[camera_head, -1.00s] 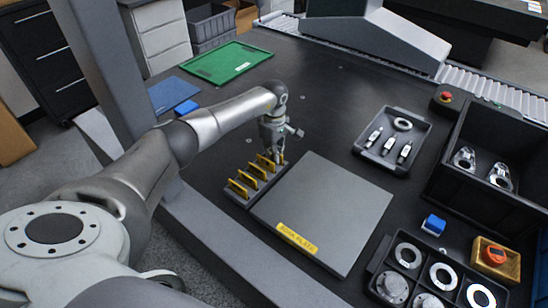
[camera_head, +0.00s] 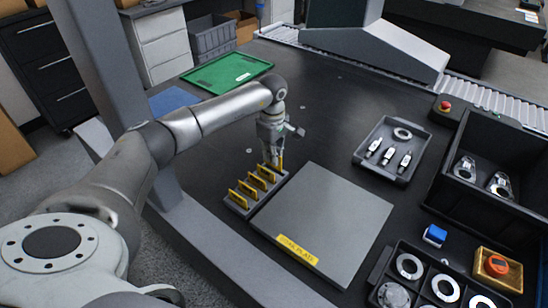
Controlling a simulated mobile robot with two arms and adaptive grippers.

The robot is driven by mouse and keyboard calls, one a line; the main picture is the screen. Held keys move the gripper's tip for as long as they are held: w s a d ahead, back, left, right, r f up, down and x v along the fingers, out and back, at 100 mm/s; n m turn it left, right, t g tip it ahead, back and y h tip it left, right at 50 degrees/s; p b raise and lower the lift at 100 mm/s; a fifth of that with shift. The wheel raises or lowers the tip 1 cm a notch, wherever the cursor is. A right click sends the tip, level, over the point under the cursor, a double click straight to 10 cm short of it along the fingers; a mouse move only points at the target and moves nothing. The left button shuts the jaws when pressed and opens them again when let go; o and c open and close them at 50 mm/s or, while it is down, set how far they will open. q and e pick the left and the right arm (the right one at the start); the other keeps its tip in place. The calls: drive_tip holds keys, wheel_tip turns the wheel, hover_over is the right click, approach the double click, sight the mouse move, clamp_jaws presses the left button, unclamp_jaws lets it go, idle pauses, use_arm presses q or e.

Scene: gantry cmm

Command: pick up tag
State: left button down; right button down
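Several thin yellow tags (camera_head: 257,182) stand upright in a row in a dark slotted rack (camera_head: 236,209), beside the grey plate. My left gripper (camera_head: 274,160) points down at the far end of the row, at the farthest yellow tag (camera_head: 281,161). Its fingers partly cover that tag, and I cannot tell whether they are closed on it. The tag appears to be still at the rack. My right gripper is not in view.
A large grey plate (camera_head: 325,220) with a yellow label lies right of the rack. A parts tray (camera_head: 366,159), a dark bin (camera_head: 455,190), a blue block (camera_head: 434,235) and a tray of rings (camera_head: 427,283) are farther right.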

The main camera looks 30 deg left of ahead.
use_arm(q)
drive_tip(key=s+r, duration=0.2)
drive_tip(key=shift+d+r, duration=0.3)
drive_tip(key=shift+d, duration=0.1)
drive_tip(key=s+d+r+p, duration=0.1)
drive_tip(key=s+d+r, duration=0.3)
drive_tip(key=s+r, duration=0.4)
drive_tip(key=shift+s+r, duration=0.2)
drive_tip(key=shift+r, duration=0.15)
drive_tip(key=shift+f, duration=0.1)
